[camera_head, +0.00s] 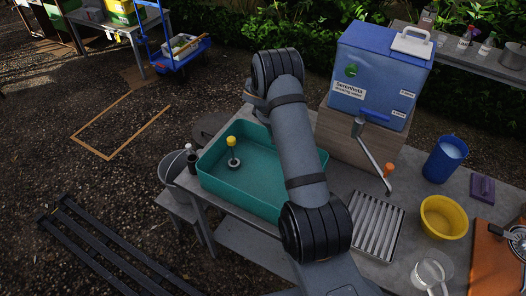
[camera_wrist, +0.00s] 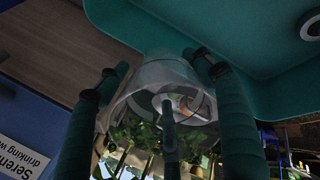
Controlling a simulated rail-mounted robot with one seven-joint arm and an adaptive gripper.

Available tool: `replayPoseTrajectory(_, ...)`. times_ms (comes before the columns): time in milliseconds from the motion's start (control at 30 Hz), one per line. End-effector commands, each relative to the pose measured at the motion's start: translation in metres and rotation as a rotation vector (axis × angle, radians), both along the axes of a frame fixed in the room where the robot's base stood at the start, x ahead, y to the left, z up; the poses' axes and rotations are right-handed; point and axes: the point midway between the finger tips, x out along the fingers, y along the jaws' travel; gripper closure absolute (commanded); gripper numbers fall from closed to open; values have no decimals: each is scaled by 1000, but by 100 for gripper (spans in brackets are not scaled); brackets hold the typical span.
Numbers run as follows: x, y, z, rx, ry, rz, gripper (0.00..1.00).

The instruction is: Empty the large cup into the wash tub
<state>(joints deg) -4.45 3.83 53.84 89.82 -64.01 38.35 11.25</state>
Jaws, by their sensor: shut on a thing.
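I cannot tell whether anything is in the cup. The teal wash tub (camera_head: 225,192) stands on the grey table in the head view, and its wall (camera_wrist: 240,20) fills the top of the wrist view, close beyond the cup. In the head view my arm hides the gripper and cup and covers part of the tub.
A yellow-topped plunger-like thing (camera_head: 232,150) stands in the tub. A blue water dispenser (camera_head: 375,75) sits on a wooden box behind it. Right of the tub are a metal drain rack (camera_head: 377,227), a yellow bowl (camera_head: 444,217), a blue cup (camera_head: 444,160) and a clear jug (camera_head: 432,272).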

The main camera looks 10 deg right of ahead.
Motion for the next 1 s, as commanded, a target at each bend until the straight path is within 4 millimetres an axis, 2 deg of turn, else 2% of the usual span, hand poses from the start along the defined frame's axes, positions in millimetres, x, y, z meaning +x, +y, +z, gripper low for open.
replayPoseTrajectory(33, 0, -1, 8, 14, 8, 0, 61)
replayPoseTrajectory(567, 4, -9, 12, 153, 84, -3, 61)
replayPoseTrajectory(767, 7, -13, 4, 233, 125, -7, 61)
replayPoseTrajectory(833, 8, -17, -7, 258, 140, -11, 61)
replayPoseTrajectory(1000, 11, -19, -11, 331, 178, -11, 62)
